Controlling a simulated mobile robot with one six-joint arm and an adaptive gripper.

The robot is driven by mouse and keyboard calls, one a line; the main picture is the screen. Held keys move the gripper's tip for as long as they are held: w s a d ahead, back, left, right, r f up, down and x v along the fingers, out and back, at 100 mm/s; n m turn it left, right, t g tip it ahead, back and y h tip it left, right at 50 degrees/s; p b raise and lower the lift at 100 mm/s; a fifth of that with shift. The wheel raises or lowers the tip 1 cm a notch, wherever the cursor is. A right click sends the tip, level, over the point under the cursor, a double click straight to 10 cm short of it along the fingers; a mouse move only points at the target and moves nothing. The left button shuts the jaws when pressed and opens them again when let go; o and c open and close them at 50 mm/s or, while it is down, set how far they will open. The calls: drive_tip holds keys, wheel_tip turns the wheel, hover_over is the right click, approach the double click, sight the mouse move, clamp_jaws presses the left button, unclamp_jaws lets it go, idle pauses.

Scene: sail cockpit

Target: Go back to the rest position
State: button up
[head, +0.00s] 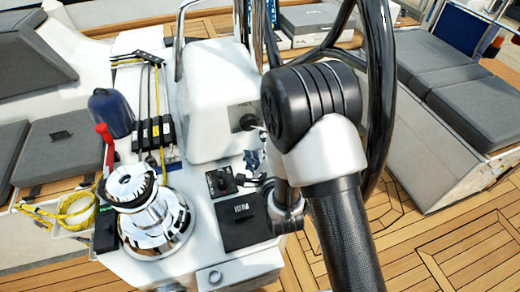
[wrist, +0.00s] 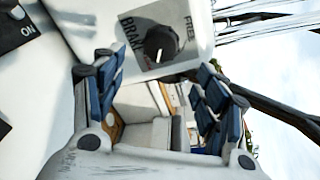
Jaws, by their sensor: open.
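My gripper (wrist: 160,75) is open and empty in the wrist view, with blue-padded fingers wide apart on both sides. A black knob (wrist: 160,43) on a grey label plate, with "FREE" and part of a "BRAK" word readable, shows just beyond the fingers, apart from them. In the head view the same knob (head: 248,122) seems to sit on the side of the white pedestal (head: 205,90). My arm crosses the right middle of the head view and hides part of the pedestal area. The gripper shows there only as a small blue shape (head: 251,161) below the knob.
A chrome winch (head: 150,215) stands front left, near a red-handled lever (head: 105,145) and a yellow rope (head: 75,210). A black switch panel (head: 221,182) lies on the console. The steering wheel (head: 380,100) rises behind my arm. Grey cushions (head: 470,110) are at right; open teak floor (head: 440,245) is front right.

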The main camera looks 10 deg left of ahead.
drive_tip(key=shift+v, duration=1.05)
drive_tip(key=s+d+r+n+g+h, duration=0.2)
drive_tip(key=d+r+n+g+h, duration=0.25)
drive_tip(key=d+r+n, duration=0.6)
drive_tip(key=s+d+r+n+g, duration=0.2)
drive_tip(key=s+d+n, duration=0.1)
drive_tip(key=s, duration=0.5)
drive_tip(key=s+d+r+n+g+h, duration=0.1)
drive_tip(key=s+d+r+n+g, duration=0.1)
drive_tip(key=s, duration=0.6)
drive_tip(key=s+d+r+n+g, duration=0.2)
drive_tip(key=s+d+n, duration=0.2)
drive_tip(key=s, duration=0.4)
drive_tip(key=shift+s+d+r+h, duration=0.25)
drive_tip(key=shift+s+d+h, duration=0.1)
drive_tip(key=shift+d, duration=0.5)
